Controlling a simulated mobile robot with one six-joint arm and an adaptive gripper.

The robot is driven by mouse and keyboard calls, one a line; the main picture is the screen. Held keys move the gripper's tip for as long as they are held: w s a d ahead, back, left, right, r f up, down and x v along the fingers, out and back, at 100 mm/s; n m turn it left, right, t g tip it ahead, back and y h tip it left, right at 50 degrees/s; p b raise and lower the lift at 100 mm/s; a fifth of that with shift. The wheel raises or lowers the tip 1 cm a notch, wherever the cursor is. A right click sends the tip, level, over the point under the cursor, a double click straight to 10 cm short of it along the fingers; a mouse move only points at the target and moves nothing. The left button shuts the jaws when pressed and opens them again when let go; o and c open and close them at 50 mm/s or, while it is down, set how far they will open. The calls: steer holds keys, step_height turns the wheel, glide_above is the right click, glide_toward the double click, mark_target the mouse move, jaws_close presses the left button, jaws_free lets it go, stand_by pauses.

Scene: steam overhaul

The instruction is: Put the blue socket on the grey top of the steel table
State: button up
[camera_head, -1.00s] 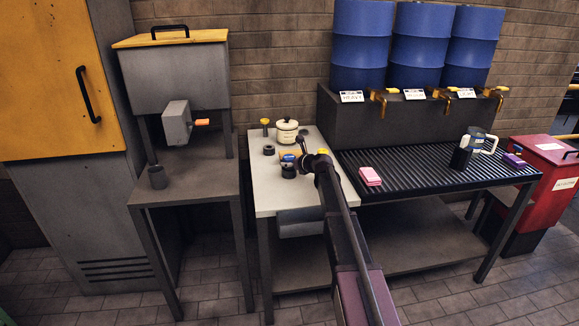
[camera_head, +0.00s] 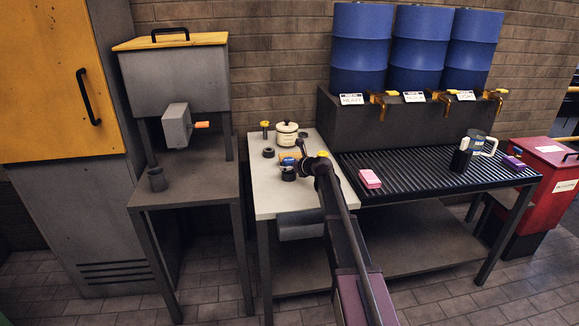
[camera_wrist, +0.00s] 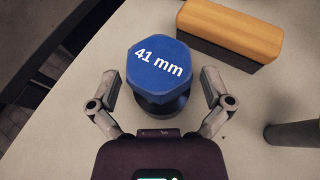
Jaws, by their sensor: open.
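The blue socket (camera_wrist: 160,68), a blue hexagonal top marked "41 mm" over a dark round body, stands on the pale worktop (camera_wrist: 75,125). In the head view the blue socket (camera_head: 288,161) is near the middle of that pale table. My gripper (camera_wrist: 162,82) is open, with one finger on each side of the socket; I cannot tell whether they touch it. In the head view my gripper (camera_head: 303,163) is partly hidden by my arm. A steel table with a darker grey top (camera_head: 200,186) stands to the left.
An orange-topped block (camera_wrist: 228,30) lies close behind the socket. A cream pot (camera_head: 287,134), a dark ring (camera_head: 269,153) and a yellow-knobbed piece (camera_head: 265,128) stand nearby. A dark cup (camera_head: 157,179) and a hopper (camera_head: 175,85) occupy the grey table; its front right is clear.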

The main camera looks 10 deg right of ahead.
steer(key=shift+r, duration=0.2)
steer(key=p+v, duration=0.4)
steer(key=v, duration=0.8)
steer(key=shift+p, duration=0.35)
